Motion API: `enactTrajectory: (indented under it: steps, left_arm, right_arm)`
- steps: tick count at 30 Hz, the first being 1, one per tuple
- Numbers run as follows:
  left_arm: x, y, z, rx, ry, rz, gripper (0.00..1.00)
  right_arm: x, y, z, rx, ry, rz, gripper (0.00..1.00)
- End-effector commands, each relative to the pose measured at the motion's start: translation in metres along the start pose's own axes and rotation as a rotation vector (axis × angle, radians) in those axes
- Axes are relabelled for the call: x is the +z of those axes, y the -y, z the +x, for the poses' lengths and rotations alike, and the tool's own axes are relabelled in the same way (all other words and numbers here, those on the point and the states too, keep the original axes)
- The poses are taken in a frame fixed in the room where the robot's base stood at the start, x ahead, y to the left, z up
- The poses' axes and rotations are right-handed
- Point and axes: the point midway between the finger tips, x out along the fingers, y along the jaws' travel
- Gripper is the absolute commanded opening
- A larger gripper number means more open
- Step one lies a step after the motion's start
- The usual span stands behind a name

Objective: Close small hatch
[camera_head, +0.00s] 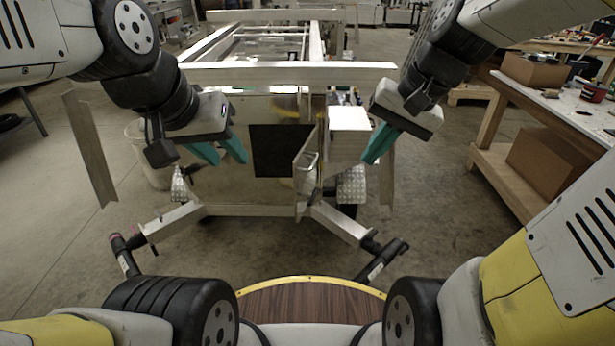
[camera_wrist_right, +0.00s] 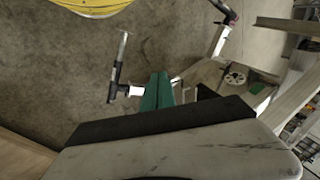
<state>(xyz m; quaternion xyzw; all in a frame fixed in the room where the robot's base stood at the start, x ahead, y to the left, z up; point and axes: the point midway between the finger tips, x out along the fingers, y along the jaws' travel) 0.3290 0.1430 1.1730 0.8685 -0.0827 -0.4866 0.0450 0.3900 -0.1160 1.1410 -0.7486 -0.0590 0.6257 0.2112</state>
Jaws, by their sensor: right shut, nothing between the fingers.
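The small hatch door (camera_head: 306,160) is a thin metallic panel with a handle, in the middle of the head view. It stands swung out at the right side of a dark square opening (camera_head: 280,150) in the trailer's front panel. My left gripper (camera_head: 228,161) is open and empty, to the left of the opening. My right gripper (camera_head: 370,158) is shut and empty, to the right of the door and apart from it. Its closed teal fingers also show in the right wrist view (camera_wrist_right: 158,92). I cannot make out the door clearly in that view.
The trailer's aluminium frame (camera_head: 290,74) runs back behind the panel. Its angled front bars (camera_head: 172,222) spread low to both sides. A wooden workbench (camera_head: 555,105) with boxes stands at the right.

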Motion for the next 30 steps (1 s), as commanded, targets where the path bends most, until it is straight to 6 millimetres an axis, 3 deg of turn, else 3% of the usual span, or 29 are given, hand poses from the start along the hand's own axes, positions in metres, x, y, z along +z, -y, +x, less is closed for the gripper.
enactTrajectory:
  steps: [8, 14, 23, 30]
  left_arm:
    - [0.000, 0.000, 0.000, 0.000, 0.000, 0.000, 0.36]
    - [0.000, 0.000, 0.000, 0.000, 0.000, 0.000, 0.36]
    - [0.000, 0.000, 0.000, 0.000, 0.000, 0.000, 0.36]
    - [0.000, 0.000, 0.000, 0.000, 0.000, 0.000, 0.36]
  right_arm:
    - [-0.054, 0.007, 0.070, -0.148, 0.289, 0.353, 0.00]
    - [-0.093, 0.002, 0.129, -0.278, 0.473, 0.613, 0.00]
    - [-0.143, -0.029, 0.230, -0.513, 0.716, 1.009, 0.00]
    - [-0.165, -0.070, 0.314, -0.731, 0.865, 1.314, 0.00]
